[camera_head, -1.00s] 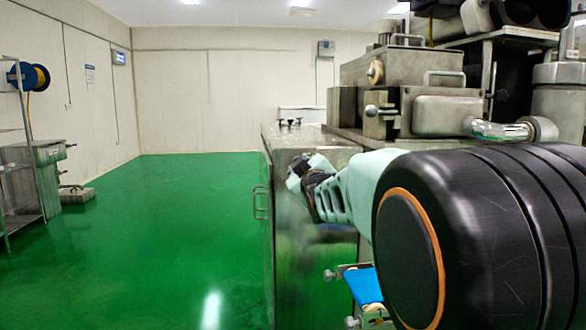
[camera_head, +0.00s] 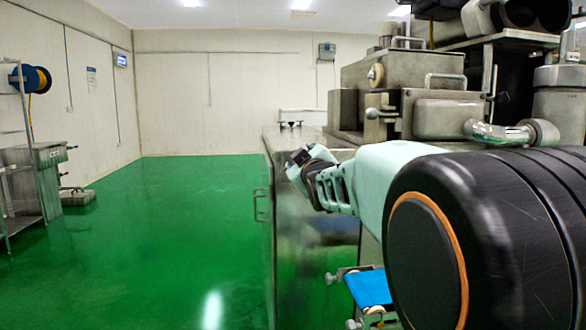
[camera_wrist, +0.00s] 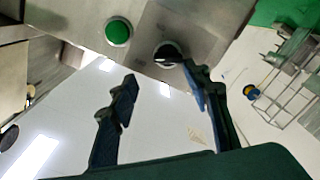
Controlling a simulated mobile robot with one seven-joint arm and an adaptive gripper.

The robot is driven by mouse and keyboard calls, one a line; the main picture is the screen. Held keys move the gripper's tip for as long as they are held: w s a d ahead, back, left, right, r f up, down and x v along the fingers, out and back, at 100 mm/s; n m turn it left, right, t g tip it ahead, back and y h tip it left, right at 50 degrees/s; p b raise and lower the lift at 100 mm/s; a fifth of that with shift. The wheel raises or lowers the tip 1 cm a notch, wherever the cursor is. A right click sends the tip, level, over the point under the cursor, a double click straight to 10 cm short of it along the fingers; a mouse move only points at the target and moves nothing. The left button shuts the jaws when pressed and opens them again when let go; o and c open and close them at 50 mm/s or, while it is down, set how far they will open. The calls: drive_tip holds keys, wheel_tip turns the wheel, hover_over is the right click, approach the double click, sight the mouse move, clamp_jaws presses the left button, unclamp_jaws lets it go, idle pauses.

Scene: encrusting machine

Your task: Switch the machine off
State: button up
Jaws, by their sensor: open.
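The steel machine (camera_head: 312,255) stands on the right in the head view. In the wrist view a steel panel (camera_wrist: 205,18) carries a round green button (camera_wrist: 118,31) and a dark rotary knob (camera_wrist: 167,54) to its lower right. My gripper (camera_wrist: 160,78) is open and empty, with its two fingers apart. The knob lies just beyond the fingertips, closer to the right finger; I cannot tell if that finger touches it. In the head view my gripper (camera_head: 302,163) is beside the machine's upper left edge, and the button and knob are not visible there.
A blue conveyor belt (camera_head: 368,287) juts out below my arm. A handle (camera_head: 262,205) sticks out from the cabinet's left side. A wire rack (camera_head: 22,150) stands at the far left. The green floor (camera_head: 170,230) between is clear.

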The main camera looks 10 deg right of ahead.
wheel_tip(320, 180, up, 8)
drive_tip(key=shift+f, duration=0.2)
drive_tip(key=shift+d+f+p, duration=0.1)
drive_tip(key=shift+f+p, duration=0.05)
drive_tip(key=shift+p, duration=0.15)
